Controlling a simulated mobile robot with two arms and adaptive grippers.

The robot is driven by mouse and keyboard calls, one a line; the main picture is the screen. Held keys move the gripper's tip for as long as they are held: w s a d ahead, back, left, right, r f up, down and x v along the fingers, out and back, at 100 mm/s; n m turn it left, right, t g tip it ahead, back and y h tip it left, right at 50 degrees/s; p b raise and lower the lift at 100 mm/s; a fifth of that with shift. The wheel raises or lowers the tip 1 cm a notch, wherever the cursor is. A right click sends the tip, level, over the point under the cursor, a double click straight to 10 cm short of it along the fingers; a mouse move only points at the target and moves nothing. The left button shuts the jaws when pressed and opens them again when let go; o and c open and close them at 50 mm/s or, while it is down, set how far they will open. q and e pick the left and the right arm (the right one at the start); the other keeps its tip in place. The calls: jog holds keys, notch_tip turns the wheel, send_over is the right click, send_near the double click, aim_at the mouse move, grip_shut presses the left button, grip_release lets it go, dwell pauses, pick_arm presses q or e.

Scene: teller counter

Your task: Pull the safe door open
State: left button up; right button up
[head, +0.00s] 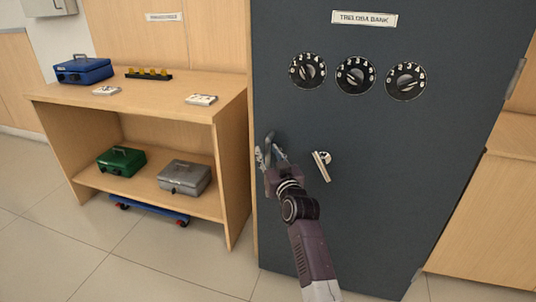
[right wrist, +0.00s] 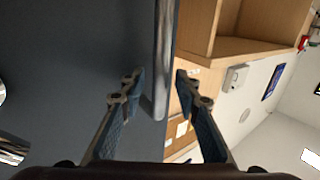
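The dark grey safe door (head: 400,180) stands upright, filling the right half of the head view, and looks shut. It carries three round dials (head: 356,76) and a short metal lever (head: 321,166), which is tilted. My right gripper (head: 270,156) is at the door's left edge, left of the lever. In the right wrist view, a pale metal bar (right wrist: 165,60) with a rounded end lies between its two open fingers. The bar seems apart from the left finger and close to the right one; contact cannot be told. My left gripper is not in view.
A wooden shelf unit (head: 235,160) stands just left of the door. It holds a blue cash box (head: 83,70), a green one (head: 121,160) and a grey one (head: 185,177). A blue dolly (head: 150,210) is underneath. The tiled floor (head: 110,260) in front is clear.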

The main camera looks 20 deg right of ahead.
grip_shut()
jog(key=shift+s+a, duration=0.1)
dwell(0.3)
